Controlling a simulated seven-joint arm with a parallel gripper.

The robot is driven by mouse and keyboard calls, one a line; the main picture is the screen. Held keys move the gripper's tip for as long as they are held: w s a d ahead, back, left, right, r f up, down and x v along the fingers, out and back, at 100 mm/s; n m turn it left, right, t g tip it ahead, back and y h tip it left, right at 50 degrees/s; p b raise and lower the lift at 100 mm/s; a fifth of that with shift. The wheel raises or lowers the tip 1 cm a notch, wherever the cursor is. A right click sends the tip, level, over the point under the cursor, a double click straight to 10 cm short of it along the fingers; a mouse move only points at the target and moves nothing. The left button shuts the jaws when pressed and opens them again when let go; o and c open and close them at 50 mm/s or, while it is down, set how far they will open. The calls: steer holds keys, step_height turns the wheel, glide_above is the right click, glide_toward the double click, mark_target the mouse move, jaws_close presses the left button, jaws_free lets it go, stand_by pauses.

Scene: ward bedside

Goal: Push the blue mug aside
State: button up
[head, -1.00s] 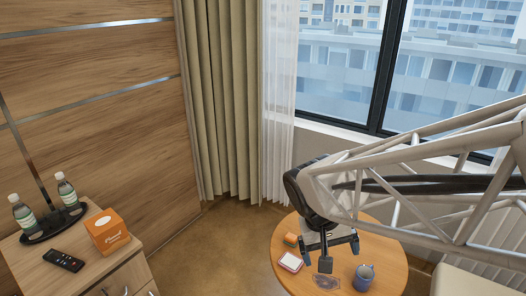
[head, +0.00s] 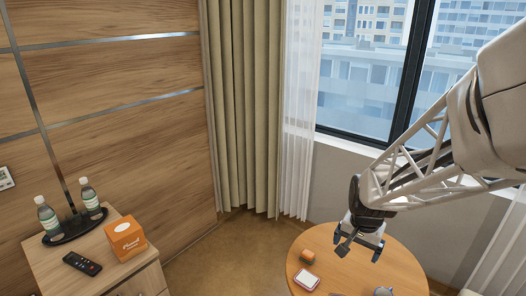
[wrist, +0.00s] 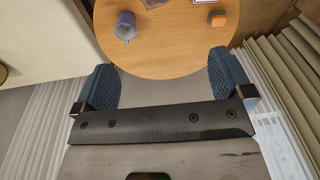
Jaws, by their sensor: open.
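The blue mug (wrist: 125,26) stands upright on the round wooden table in the wrist view, toward the left, with its handle facing the bottom of the picture. In the head view only the top of the mug (head: 383,292) shows at the bottom edge. My gripper (head: 358,246) is open, with nothing between its fingers. In the wrist view its two blue fingers (wrist: 161,72) are spread wide, and the mug lies beyond them, apart from both.
The round table (head: 405,275) also bears an orange-and-green block (head: 307,257) and a red-and-white box (head: 306,279). A cabinet at left holds an orange box (head: 126,240), a remote (head: 82,263) and two bottles on a black tray (head: 75,228). Curtains and a window stand behind.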

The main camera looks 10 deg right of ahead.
steer(key=w+d+f+m, duration=0.1)
steer(key=d+f+m, duration=0.3)
steer(key=d+f, duration=0.4)
steer(key=w+d+f+m+g, duration=0.1)
steer(key=d+f+m, duration=0.3)
steer(key=d+f, duration=0.5)
step_height(320, 180, down, 8)
steer(key=shift+w+d+f+m, duration=0.15)
steer(key=shift+w+f+m, duration=0.15)
steer(key=shift+w, duration=0.1)
steer(key=shift+w+f, duration=0.1)
steer(key=shift+f, duration=3.7)
steer(key=c, duration=1.1)
